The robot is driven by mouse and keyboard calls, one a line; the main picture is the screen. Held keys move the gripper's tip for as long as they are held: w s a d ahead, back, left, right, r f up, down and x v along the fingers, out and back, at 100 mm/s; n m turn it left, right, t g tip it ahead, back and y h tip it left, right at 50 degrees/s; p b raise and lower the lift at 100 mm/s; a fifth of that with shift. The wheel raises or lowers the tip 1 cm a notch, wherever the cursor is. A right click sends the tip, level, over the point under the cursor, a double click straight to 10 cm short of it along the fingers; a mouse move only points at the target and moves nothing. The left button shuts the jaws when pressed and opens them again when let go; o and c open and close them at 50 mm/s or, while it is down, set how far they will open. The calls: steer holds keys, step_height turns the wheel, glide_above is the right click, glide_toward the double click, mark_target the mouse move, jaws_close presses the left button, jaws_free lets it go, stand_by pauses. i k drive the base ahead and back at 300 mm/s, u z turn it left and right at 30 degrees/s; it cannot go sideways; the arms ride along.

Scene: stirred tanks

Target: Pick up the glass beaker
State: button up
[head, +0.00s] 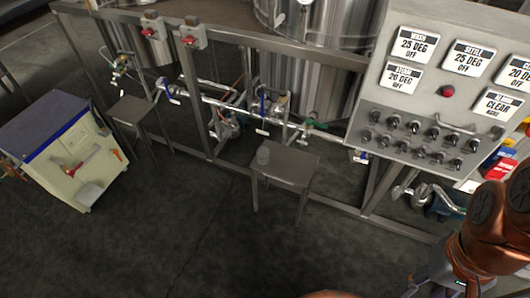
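The glass beaker (263,156) is small, clear and grey-looking. It stands upright near the left back edge of a small metal stool-like table (290,170) in the middle of the head view. Part of my arm shows in copper and dark tones at the lower right, well away from the beaker. My gripper's fingertips are not visible, so nothing shows whether it is open or shut.
A second small metal table (130,109) stands to the left. A white cabinet (84,165) stands at far left. Pipes, valves and a metal frame run behind the beaker's table. A control panel (436,112) is at upper right. The floor in front is clear.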

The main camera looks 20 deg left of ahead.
mark_target(262, 151)
steer(key=z, duration=0.45)
steer(key=i, duration=0.95)
steer(key=u, duration=4.45)
